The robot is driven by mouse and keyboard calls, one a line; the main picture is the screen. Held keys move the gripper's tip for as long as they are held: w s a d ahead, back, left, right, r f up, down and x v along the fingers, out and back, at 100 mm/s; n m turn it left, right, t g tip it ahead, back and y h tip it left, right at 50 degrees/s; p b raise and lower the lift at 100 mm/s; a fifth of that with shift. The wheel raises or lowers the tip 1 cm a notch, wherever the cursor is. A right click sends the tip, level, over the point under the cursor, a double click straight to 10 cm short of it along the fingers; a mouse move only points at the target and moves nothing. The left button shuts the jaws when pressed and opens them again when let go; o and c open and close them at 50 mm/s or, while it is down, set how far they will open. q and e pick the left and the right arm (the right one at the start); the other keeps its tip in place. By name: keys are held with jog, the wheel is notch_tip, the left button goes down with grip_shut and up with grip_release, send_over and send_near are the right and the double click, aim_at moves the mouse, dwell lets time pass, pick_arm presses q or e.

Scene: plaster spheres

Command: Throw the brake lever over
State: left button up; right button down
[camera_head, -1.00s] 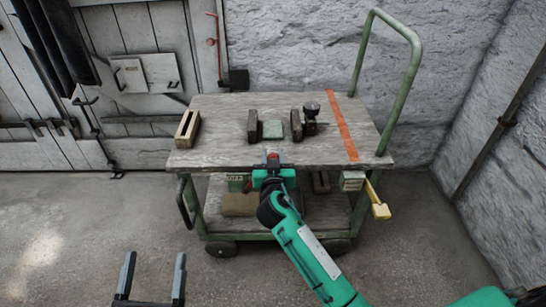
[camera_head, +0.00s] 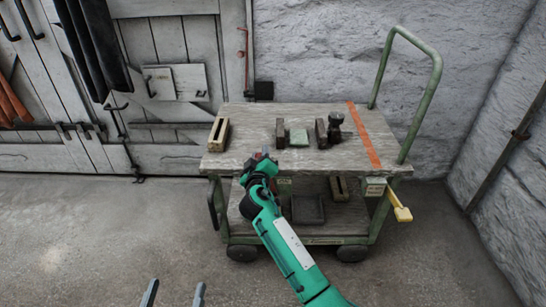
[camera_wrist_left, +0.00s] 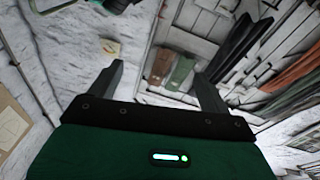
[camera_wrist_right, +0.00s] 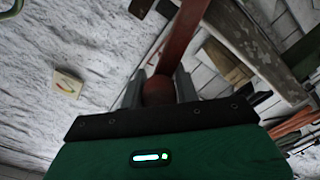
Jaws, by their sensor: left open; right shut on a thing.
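The brake lever shows in the right wrist view as a red-brown bar (camera_wrist_right: 183,42) with a round knob (camera_wrist_right: 158,91) at its end. My right gripper (camera_wrist_right: 159,84) is shut on that knob. In the head view my right gripper (camera_head: 262,164) is at the front edge of the cart (camera_head: 252,128), left of its middle, and largely hides the lever.
A yellow handle (camera_head: 402,213) sticks out at the cart's right front. A dark tray (camera_head: 308,209) lies on the lower shelf. The floor in front is clear.

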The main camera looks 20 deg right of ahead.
pick_arm(q)
notch_tip(320, 180, up, 6)
jog(key=a+t+b, duration=0.1)
jog(key=t, duration=0.3)
jog(key=shift+w+a+h, duration=0.2)
jog(key=shift+a+h, duration=0.1)
jog(key=shift+a, duration=0.1)
pick_arm(e)
jog(key=shift+w+a+f+n, duration=0.2)
jog(key=shift+a+f+n, duration=0.1)
jog(key=shift+a+n, duration=0.3)
jog(key=shift+w+a+f+n, duration=0.2)
jog(key=shift+a+f+n, duration=0.2)
jog(key=shift+a, duration=0.35)
jog(key=shift+w+a+f+n, duration=0.2)
jog(key=shift+a+f+n, duration=0.05)
jog(key=shift+a+n, duration=0.4)
pick_arm(q)
jog(key=shift+r, duration=0.1)
pick_arm(e)
jog(key=c, duration=1.1)
grip_release()
jog(key=shift+a, duration=0.1)
